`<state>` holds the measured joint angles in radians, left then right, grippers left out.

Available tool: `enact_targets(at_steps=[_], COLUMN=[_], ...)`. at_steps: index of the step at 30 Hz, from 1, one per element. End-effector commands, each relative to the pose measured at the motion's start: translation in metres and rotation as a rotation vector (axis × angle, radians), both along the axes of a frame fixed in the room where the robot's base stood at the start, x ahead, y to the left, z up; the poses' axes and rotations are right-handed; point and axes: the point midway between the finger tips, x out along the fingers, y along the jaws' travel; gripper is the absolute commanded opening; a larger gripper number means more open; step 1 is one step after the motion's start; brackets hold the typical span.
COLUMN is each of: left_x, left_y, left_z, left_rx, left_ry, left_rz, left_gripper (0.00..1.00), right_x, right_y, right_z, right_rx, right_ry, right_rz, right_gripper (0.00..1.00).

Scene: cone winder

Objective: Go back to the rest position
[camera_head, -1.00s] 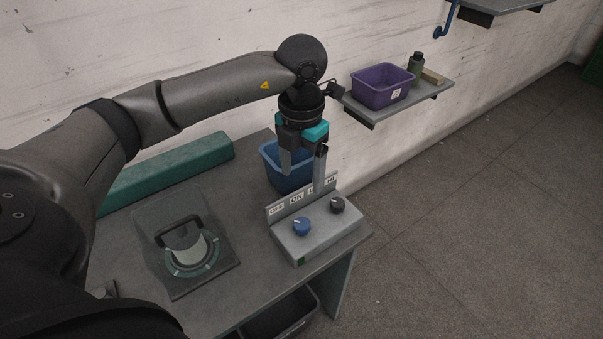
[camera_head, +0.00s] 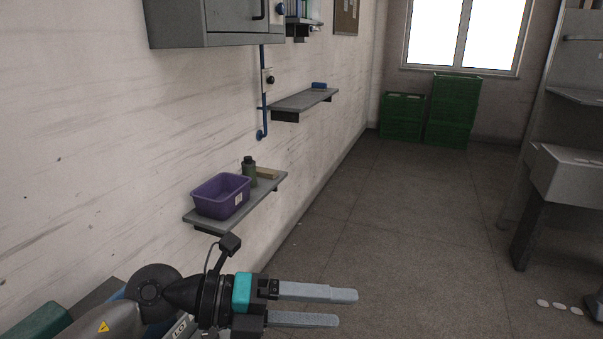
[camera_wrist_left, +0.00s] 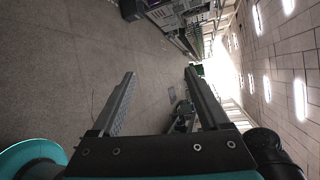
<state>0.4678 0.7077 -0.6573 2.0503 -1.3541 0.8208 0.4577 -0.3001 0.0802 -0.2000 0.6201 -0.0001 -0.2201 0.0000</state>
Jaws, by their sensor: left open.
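My left gripper (camera_head: 338,307) is at the bottom of the head view, with its arm coming in from the lower left. Its two grey fingers point right and are apart, with nothing between them. In the left wrist view the same two fingers (camera_wrist_left: 160,85) are spread, with bare floor and the distant room beyond them. The gripper touches nothing that I can see. My right gripper is in neither view.
A purple bin (camera_head: 221,196) and a dark green bottle (camera_head: 249,170) stand on a low wall shelf (camera_head: 262,198) above and left of the gripper. Green crates (camera_head: 452,112) stand at the back. The middle floor (camera_head: 400,220) is clear.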

Motion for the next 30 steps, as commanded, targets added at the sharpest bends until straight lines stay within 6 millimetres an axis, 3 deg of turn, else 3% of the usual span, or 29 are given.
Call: enact_targets(at_steps=[3,7,11,14,17,23,26,30], left_x=[0.006,0.024,0.047,0.066,0.080,0.082,0.067,0.024], left_y=[-0.011,0.000,0.029,0.059,0.092,0.154,0.177,0.198], left_z=[0.041,0.077,0.094,0.090,0.071,-0.002,-0.050,-0.118], left_rx=[-0.271,-0.537,-0.762,-0.901,-1.009,-1.116,-1.108,-1.027], left_ry=[0.057,0.142,0.258,0.366,0.491,0.784,0.951,1.202], left_rz=[0.110,0.277,0.482,0.662,0.856,1.271,1.480,1.757], left_gripper=[0.78,0.78,0.78,0.78,0.78,0.78,0.78,0.78], right_x=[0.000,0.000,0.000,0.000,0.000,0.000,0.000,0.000], right_y=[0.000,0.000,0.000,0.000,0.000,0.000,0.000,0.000], right_z=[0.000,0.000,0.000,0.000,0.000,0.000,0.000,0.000], right_rx=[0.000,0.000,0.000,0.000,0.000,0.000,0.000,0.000], right_ry=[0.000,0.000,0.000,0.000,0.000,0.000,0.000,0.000], right_rz=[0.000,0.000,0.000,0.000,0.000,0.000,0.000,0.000], right_gripper=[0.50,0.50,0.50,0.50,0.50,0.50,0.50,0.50])
